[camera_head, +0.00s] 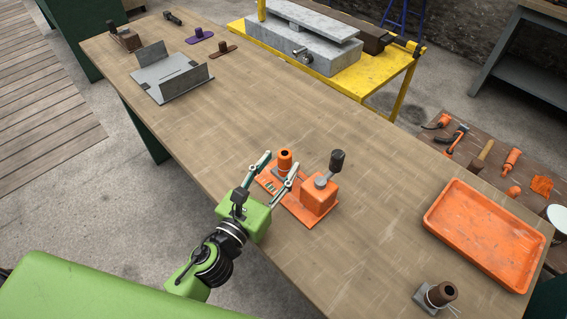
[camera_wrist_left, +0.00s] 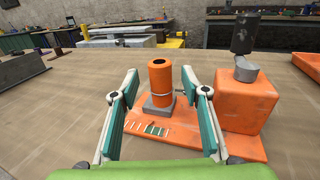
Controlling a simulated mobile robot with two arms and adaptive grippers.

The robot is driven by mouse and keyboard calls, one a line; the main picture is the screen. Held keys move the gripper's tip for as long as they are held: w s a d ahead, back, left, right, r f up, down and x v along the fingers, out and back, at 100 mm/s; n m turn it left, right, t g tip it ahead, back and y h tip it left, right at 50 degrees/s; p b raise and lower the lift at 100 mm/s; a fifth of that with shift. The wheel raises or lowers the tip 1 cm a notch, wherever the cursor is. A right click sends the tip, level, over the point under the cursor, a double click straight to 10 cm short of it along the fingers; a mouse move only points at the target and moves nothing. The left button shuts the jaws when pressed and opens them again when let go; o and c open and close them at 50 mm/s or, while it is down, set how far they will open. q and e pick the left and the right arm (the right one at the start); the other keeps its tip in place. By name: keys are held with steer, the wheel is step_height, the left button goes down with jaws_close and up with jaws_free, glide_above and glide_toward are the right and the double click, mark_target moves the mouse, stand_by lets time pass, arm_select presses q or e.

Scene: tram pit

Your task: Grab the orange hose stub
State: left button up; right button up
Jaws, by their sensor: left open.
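The orange hose stub (camera_head: 285,161) is a short upright cylinder with a dark hollow top. In the left wrist view the hose stub (camera_wrist_left: 160,78) stands on a small grey base on an orange plate (camera_wrist_left: 193,141). My left gripper (camera_head: 279,163) is open, with its fingers on either side of the stub. In the left wrist view the left gripper's fingertips (camera_wrist_left: 160,82) flank the stub with a gap on the left; the right tip is closer to it. Contact cannot be told. My right gripper is not in view.
An orange block with a dark-knobbed lever (camera_head: 319,194) stands on the same plate, close right of the stub. An orange tray (camera_head: 484,232) and a brown stub on a grey base (camera_head: 438,297) are further right. The table's middle is clear.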

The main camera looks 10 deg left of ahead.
mark_target(281, 162)
arm_select(q)
steer(key=x, duration=0.3)
steer(key=shift+w+d+p, duration=0.1)
steer(key=shift+w+p, duration=0.1)
steer(key=shift+p, duration=0.15)
steer(key=shift+s, duration=0.1)
jaws_close()
